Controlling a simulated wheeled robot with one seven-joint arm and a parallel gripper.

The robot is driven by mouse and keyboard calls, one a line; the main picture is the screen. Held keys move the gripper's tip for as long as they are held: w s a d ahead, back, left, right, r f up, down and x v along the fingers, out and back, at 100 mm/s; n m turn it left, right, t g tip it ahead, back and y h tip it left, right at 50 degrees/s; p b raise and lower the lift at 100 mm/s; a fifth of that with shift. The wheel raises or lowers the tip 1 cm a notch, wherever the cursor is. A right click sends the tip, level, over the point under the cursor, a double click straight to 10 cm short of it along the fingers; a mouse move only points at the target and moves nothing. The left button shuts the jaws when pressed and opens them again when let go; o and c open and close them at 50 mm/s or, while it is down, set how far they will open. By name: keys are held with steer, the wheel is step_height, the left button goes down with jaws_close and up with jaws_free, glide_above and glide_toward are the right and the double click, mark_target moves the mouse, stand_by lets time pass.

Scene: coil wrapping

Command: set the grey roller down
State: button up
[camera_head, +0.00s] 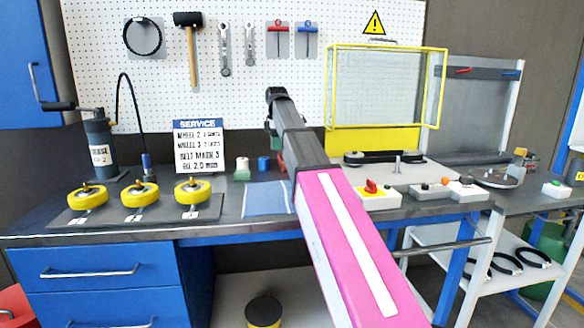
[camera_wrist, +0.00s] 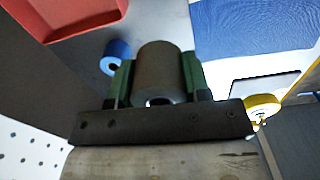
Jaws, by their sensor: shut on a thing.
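The grey roller (camera_wrist: 160,72) is between the two green fingers of my gripper (camera_wrist: 158,78) in the wrist view. My gripper is shut on it, with a finger on each side. The end of my arm hangs over the back of the workbench in the head view, and I cannot make out the roller there. Whether the roller touches the bench below is unclear. A blue roller (camera_wrist: 116,54) stands just to its left in the wrist view and also shows on the bench in the head view (camera_head: 263,163).
A blue mat (camera_head: 266,199) lies on the workbench (camera_head: 120,226). A red tray (camera_wrist: 65,15) is close by. Yellow wheels (camera_head: 140,194) and a service sign (camera_head: 199,147) are to the left.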

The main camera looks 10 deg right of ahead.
steer(key=shift+w+n, duration=0.3)
steer(key=shift+w, duration=0.15)
steer(key=w+d+f, duration=0.6)
steer(key=w+d, duration=0.1)
steer(key=shift+w+d+f, duration=0.25)
steer(key=shift+w+f, duration=0.05)
steer(key=shift+w+d+f, duration=0.1)
steer(key=shift+f, duration=2)
steer(key=shift+f, duration=0.15)
steer(key=o, duration=0.7)
steer(key=shift+o, duration=0.2)
